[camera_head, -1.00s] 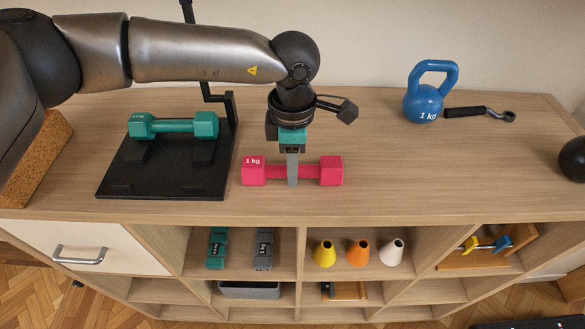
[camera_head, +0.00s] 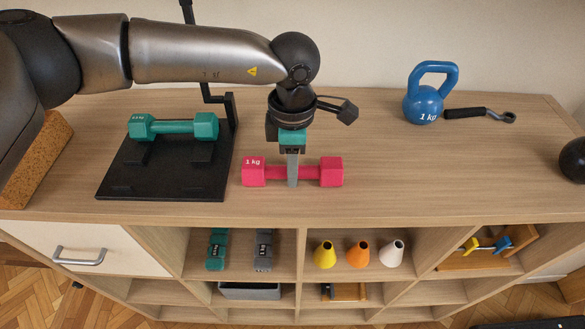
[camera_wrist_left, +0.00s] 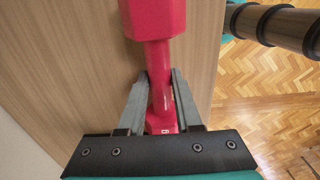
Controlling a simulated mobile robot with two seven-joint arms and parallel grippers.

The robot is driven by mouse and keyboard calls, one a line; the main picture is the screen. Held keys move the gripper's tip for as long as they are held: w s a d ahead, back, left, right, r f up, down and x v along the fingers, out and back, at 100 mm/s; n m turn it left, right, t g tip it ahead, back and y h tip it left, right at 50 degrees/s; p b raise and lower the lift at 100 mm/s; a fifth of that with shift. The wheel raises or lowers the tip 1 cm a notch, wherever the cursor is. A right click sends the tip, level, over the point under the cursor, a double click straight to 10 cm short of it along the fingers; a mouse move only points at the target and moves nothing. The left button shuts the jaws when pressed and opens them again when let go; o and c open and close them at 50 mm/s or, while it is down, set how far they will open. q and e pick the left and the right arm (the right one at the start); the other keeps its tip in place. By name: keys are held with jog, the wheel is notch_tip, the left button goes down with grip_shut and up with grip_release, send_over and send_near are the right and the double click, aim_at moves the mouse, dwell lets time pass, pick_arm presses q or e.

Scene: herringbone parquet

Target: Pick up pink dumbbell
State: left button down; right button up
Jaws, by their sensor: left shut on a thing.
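The pink dumbbell (camera_head: 331,171), marked 1 kg, lies lengthwise left to right on the wooden cabinet top. My left gripper (camera_head: 293,182) points down from above and is shut on the middle of its handle. In the left wrist view the two grey fingers (camera_wrist_left: 160,100) sit on either side of the pink handle, and one pink head (camera_wrist_left: 153,18) shows at the top. The dumbbell appears to rest on the cabinet top. My right gripper is in none of the views.
A black stand (camera_head: 118,180) holding a teal dumbbell (camera_head: 172,127) is close on the left. A cork block (camera_head: 40,155) is at the far left. A blue kettlebell (camera_head: 422,103) and a black-handled tool (camera_head: 480,112) stand back right. The cabinet top (camera_head: 450,170) right of the dumbbell is clear.

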pick_arm(q)
jog(key=shift+r, duration=0.25)
